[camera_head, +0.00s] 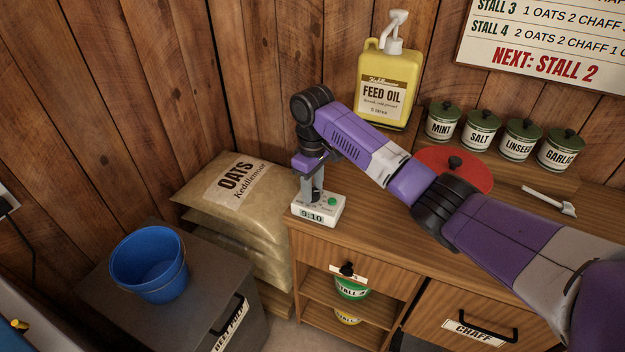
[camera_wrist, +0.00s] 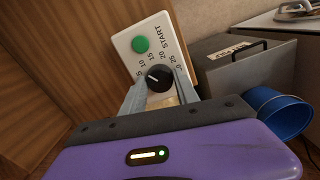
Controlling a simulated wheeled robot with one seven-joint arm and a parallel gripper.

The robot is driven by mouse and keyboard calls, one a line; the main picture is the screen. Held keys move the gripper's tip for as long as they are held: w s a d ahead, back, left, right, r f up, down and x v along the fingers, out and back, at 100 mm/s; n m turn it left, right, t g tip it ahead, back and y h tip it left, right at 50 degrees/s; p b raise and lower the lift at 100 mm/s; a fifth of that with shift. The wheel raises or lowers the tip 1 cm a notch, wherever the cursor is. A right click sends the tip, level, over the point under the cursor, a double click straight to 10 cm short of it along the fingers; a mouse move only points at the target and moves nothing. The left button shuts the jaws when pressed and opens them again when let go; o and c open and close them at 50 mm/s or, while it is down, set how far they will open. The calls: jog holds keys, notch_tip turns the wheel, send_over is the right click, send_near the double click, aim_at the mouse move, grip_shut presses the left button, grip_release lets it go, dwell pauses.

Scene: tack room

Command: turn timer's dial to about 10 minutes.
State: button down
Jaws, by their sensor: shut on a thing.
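The timer (camera_head: 318,212) is a small white box on the near left corner of the wooden counter. Its display reads 9:10. In the wrist view, the timer (camera_wrist: 125,44) shows a round green button (camera_wrist: 140,44), the word START, a printed minute scale and a black dial (camera_wrist: 158,78). The dial's white mark points to the left, roughly between 5 and 10. My gripper (camera_head: 317,198) points down over the timer. In the wrist view, its two grey fingers stand on either side of the dial, shut on it. In the head view the fingers hide the dial.
A yellow feed oil bottle (camera_head: 386,88), lidded jars (camera_head: 443,122) and a red round lid (camera_head: 449,160) stand behind my arm. Oats sacks (camera_head: 233,190) and a blue bucket (camera_head: 148,264) are left of the counter.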

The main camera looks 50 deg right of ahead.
aim_at(313, 192)
jog(key=shift+m+p, duration=0.4)
jog(key=shift+m, duration=0.1)
jog(key=c, duration=0.9)
grip_release()
jog(key=shift+r+b, duration=0.45)
jog(key=shift+r, duration=3.45)
